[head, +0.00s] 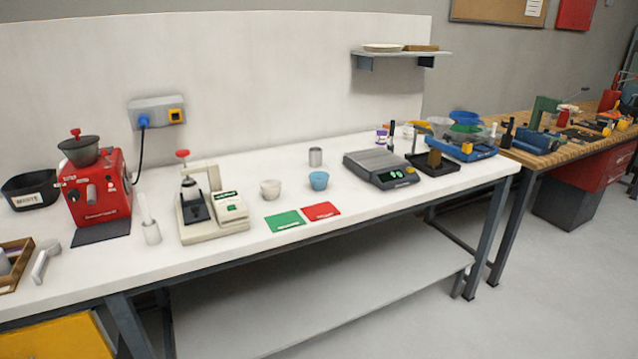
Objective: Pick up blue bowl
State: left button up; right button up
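A small light blue bowl (318,181) stands upright on the white workbench (360,207), just right of a similar cream bowl (270,189). A brighter blue bowl-like thing (465,117) shows at the bench's far right end, behind a blue device and partly hidden. I cannot tell whether anything is inside the light blue bowl. Neither of my grippers is in view.
Green (285,221) and red (321,211) cards lie in front of the bowls. A metal cup (315,156) stands behind them. A scale (381,169) is to the right, and a cream press (210,212) to the left. A red grinder (97,190) stands further left.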

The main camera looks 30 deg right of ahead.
aim_at(319, 182)
jog(key=i+l+u, duration=0.15)
jog(key=i+l, duration=0.2)
jog(key=i+l+u, duration=0.1)
jog(key=i+l, duration=0.2)
jog(key=l, duration=0.2)
